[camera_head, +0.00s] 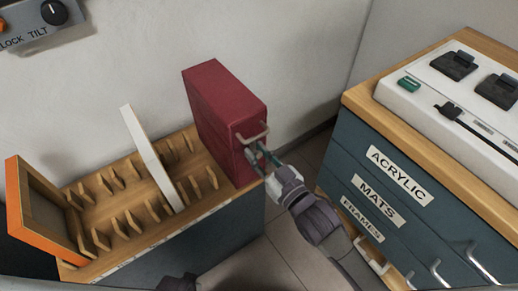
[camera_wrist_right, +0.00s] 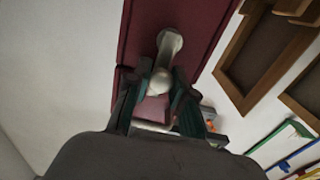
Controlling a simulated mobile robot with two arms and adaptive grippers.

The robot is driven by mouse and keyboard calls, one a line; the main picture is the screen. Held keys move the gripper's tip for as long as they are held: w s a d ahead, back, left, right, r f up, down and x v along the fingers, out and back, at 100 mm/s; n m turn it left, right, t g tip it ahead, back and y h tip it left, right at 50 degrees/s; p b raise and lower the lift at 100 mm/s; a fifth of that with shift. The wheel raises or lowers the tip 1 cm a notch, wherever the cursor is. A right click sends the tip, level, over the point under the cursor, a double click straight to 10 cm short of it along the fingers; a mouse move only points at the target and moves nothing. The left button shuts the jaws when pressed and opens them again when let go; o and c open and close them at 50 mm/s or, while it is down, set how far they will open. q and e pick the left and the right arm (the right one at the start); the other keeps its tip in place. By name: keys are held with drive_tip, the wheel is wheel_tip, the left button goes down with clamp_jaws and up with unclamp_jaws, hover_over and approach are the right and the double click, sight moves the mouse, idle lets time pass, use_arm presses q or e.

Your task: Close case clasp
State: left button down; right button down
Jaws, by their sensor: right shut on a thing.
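The dark red case (camera_head: 222,110) stands upright at the right end of the wooden rack top, against the wall. A pale bent clasp lever (camera_head: 258,133) sticks out from its narrow front face. My right gripper (camera_head: 262,155) is at this face, just below the lever's upper part. In the right wrist view, the case (camera_wrist_right: 195,22) fills the upper middle and the pale clasp (camera_wrist_right: 169,42) runs down between my two dark green fingers (camera_wrist_right: 160,95), which are shut on it. The fingers hide part of the clasp and the seam behind.
The slotted wooden rack (camera_head: 140,232) holds an upright white panel (camera_head: 150,155) and an orange frame (camera_head: 42,215). A blue drawer cabinet (camera_head: 345,150) with a white control unit (camera_head: 440,95) stands right. A narrow floor gap (camera_head: 290,225) lies between.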

idle(0.3)
drive_tip(key=c, duration=1)
unclamp_jaws()
drive_tip(key=shift+s, duration=0.1)
drive_tip(key=v, duration=1.2)
